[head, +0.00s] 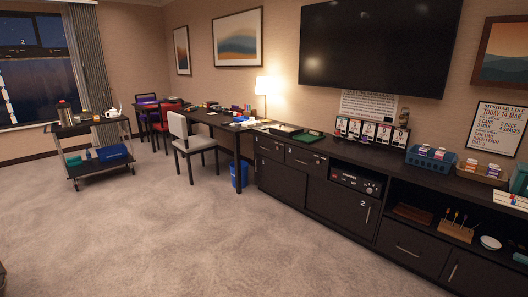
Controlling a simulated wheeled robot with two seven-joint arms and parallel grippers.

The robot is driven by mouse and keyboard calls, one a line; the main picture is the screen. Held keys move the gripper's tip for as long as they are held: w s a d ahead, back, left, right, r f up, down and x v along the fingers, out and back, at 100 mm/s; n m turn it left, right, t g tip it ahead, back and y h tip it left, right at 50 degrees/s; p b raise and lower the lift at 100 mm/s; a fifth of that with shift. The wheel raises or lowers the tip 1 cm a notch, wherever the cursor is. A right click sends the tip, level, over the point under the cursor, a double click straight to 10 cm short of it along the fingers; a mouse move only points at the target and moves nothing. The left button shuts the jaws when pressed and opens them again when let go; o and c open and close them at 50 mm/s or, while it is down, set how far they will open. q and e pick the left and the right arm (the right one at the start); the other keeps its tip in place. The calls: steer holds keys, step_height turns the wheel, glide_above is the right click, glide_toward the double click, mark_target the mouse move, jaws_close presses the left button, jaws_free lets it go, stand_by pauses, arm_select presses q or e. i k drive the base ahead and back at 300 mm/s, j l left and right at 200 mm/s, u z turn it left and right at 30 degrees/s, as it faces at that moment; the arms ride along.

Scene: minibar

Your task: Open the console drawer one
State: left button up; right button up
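The console is a long dark cabinet (336,200) along the right wall in the head view. At its left end are two shallow upper drawer fronts, a left one (270,147) and a right one (305,160) with a pale handle. A lower drawer front (411,248) with a slanting bar handle is further right. All these fronts look shut. Neither of my grippers is in view.
Carpet (190,235) is clear in front of the console. A white chair (193,145) and a desk (222,123) stand to its left, with a blue bin (239,174) between. A trolley (92,150) stands at far left. Boxes and a blue basket (430,160) sit on the console top.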

mark_target(263, 144)
steer(key=i+z, duration=0.15)
steer(key=i, duration=2.65)
